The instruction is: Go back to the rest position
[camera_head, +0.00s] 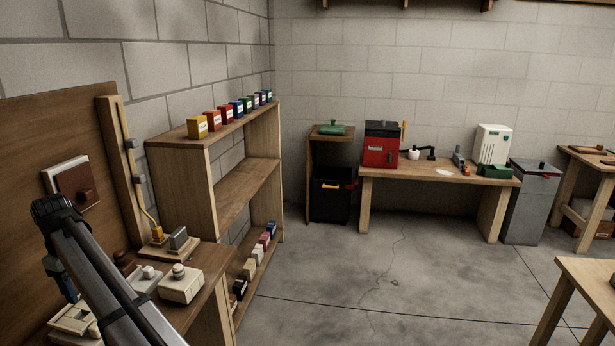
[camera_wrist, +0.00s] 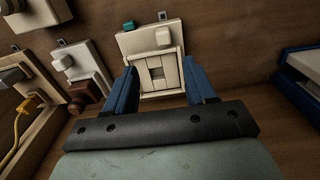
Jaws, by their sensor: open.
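My gripper (camera_wrist: 160,82) is open, its two blue fingers spread to either side of a cream box with a square frame (camera_wrist: 157,40) in the wrist view. The space between the fingers shows part of the box's lower frame. I cannot tell whether the fingers touch it. In the head view my arm crosses the lower left corner, over the bench by the wooden board, and a blue part shows at its left side. The gripper itself is mostly hidden there.
Cream boxes with knobs (camera_head: 181,283) stand on the left bench (camera_head: 215,290). A yellow cable (camera_wrist: 22,115) and a blue-white object (camera_wrist: 302,82) flank the wrist view. A wooden shelf (camera_head: 250,192) holds several coloured boxes. The concrete floor (camera_head: 400,280) is clear.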

